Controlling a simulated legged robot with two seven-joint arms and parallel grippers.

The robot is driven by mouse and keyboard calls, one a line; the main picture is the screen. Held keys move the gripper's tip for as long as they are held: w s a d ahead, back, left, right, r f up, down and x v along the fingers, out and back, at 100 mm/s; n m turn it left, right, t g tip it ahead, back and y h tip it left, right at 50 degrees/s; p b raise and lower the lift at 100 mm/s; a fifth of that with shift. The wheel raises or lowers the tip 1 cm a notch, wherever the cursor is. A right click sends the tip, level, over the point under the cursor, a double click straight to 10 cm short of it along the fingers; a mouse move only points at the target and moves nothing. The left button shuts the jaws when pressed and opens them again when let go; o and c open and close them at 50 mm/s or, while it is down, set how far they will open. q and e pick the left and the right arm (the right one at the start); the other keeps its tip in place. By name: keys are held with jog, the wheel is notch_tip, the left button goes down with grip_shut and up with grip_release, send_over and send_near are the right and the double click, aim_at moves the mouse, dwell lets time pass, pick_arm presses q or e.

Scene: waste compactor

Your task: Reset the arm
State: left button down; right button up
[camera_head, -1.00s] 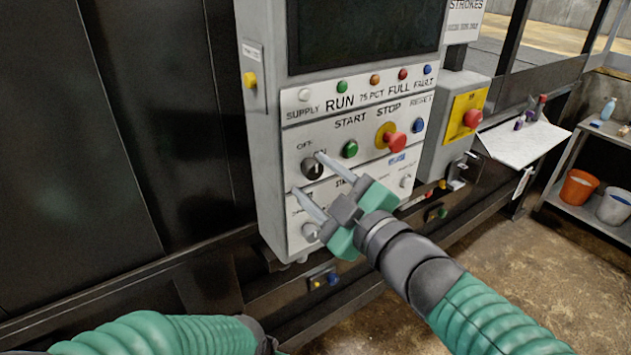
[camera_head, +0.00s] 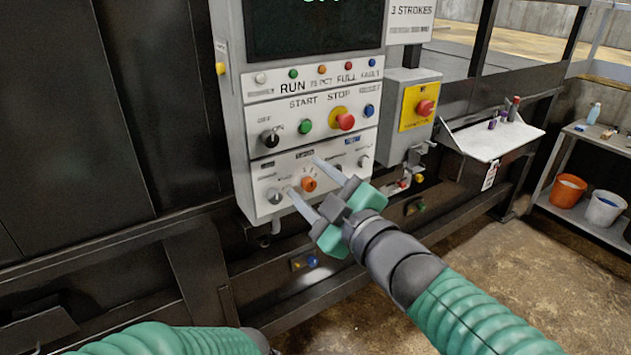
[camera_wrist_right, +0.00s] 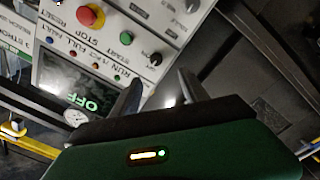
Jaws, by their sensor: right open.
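My right gripper (camera_head: 304,175) is open and empty, in front of the lower part of the grey control panel (camera_head: 262,185). Its two fingers point up and left, with an orange knob (camera_head: 308,184) showing between the tips. I cannot tell whether the tips touch the panel. In the right wrist view the two fingers (camera_wrist_right: 158,88) are spread apart with nothing between them. Of my left arm, only the green sleeve shows at the bottom left of the head view; its gripper is out of view.
The panel carries a black selector (camera_head: 269,139), green start button (camera_head: 305,126) and red stop button (camera_head: 345,121). A red button on yellow (camera_head: 424,107) sits to the right. A white shelf (camera_head: 490,138) and buckets (camera_head: 567,190) stand further right.

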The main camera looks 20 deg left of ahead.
jog(key=w+d+f+m+h, duration=0.3)
jog(key=d+f+m+h, duration=0.75)
jog(key=d+f, duration=1.15)
jog(key=s+d+f+m+g+h, duration=0.3)
jog(key=s+d+f+m+g, duration=0.5)
jog(key=s+d+f, duration=0.9)
jog(key=s+m, duration=0.1)
jog(key=s, duration=0.2)
jog(key=shift+s+g+h, duration=0.2)
jog(key=shift+g+h, duration=0.15)
jog(key=shift+g, duration=0.05)
jog(key=shift+a, duration=0.2)
jog(key=shift+d, duration=0.1)
